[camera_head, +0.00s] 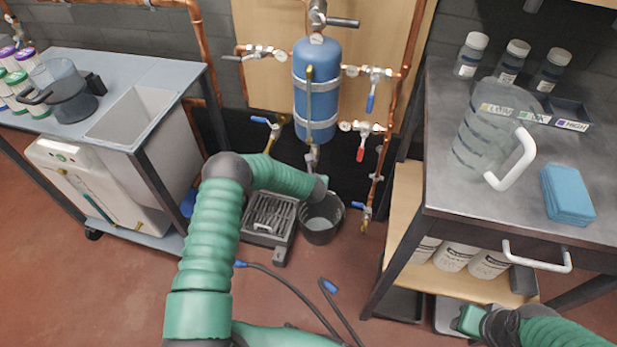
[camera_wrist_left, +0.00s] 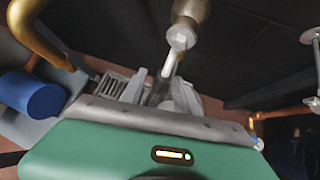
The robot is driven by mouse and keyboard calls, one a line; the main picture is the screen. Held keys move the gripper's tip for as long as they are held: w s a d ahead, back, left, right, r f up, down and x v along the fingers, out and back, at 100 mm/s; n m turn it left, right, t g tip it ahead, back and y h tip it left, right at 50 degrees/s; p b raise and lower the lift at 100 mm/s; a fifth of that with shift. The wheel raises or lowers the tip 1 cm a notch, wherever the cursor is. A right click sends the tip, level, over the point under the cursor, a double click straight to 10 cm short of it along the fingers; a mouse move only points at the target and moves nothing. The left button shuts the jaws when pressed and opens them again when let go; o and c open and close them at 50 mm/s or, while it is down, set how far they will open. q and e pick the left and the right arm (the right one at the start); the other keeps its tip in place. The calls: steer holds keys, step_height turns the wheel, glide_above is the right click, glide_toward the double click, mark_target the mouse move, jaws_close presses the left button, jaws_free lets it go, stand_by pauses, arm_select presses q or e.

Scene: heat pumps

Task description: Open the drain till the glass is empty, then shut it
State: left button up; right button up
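The blue tank (camera_head: 316,80) stands upright against the wooden panel in the head view, with a slim vertical glass (camera_head: 309,92) on its front. The drain fitting (camera_head: 313,155) hangs below the tank. In the wrist view a metal fitting (camera_wrist_left: 190,10) with a pale lever (camera_wrist_left: 172,62) points down toward my left gripper (camera_wrist_left: 172,98). The pale fingers are close to the lever's tip; contact and the gap between them are unclear. A dark bucket (camera_head: 321,222) stands under the drain, partly hidden by my left arm. My right gripper (camera_head: 462,322) is low at right, its fingers unclear.
A tool tray (camera_head: 268,222) sits left of the bucket. A steel bench (camera_head: 440,180) stands right, a sink cart (camera_head: 130,55) left. A black hose (camera_head: 290,288) lies on the floor.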

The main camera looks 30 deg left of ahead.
arm_select(q)
steer(key=p+v, duration=0.5)
steer(key=v, duration=1.1)
steer(key=shift+s+r+p, duration=0.2)
steer(key=shift+s+p, duration=0.15)
steer(key=shift+p, duration=0.05)
steer(key=shift+d, duration=0.1)
stand_by(5.9)
